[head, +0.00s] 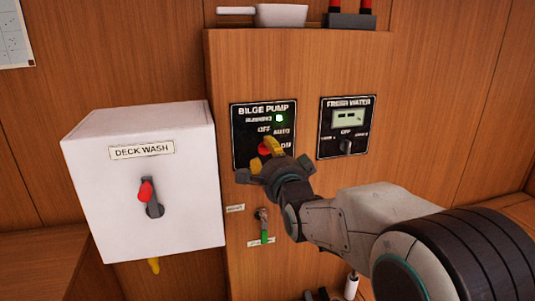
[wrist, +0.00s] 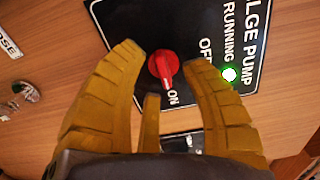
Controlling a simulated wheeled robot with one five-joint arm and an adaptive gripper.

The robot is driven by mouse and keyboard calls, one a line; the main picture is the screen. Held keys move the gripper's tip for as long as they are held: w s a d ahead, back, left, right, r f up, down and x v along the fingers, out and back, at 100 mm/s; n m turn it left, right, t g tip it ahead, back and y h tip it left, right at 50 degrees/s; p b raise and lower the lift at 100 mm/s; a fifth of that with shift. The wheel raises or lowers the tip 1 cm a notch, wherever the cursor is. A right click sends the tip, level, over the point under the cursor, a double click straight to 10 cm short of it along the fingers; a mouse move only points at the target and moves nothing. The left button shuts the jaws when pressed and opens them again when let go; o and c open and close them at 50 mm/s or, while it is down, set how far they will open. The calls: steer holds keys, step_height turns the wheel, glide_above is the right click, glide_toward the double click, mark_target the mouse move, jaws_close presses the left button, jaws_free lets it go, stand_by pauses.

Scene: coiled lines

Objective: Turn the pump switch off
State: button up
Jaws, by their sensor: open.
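The bilge pump panel (head: 250,112) is black, with a lit green running light (head: 279,119). Its labels include OFF, AUTO and ON. The pump switch (head: 264,148) is a red rotary knob, partly hidden by my gripper in the head view. In the wrist view the red knob (wrist: 163,68) shows clearly, its ridge pointing towards the ON label. The green light (wrist: 229,74) also glows there. My gripper (head: 268,153) is open in front of the panel. In the wrist view its yellow fingers (wrist: 164,62) stand either side of the knob, with gaps visible, nothing gripped.
A white deck wash box (head: 110,190) with a red-tipped lever (head: 147,192) stands at left. A fresh water panel (head: 346,126) with a dark knob is to the right.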

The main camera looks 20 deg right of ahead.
steer(key=shift+w, duration=0.5)
steer(key=shift+o, duration=0.3)
jaws_close()
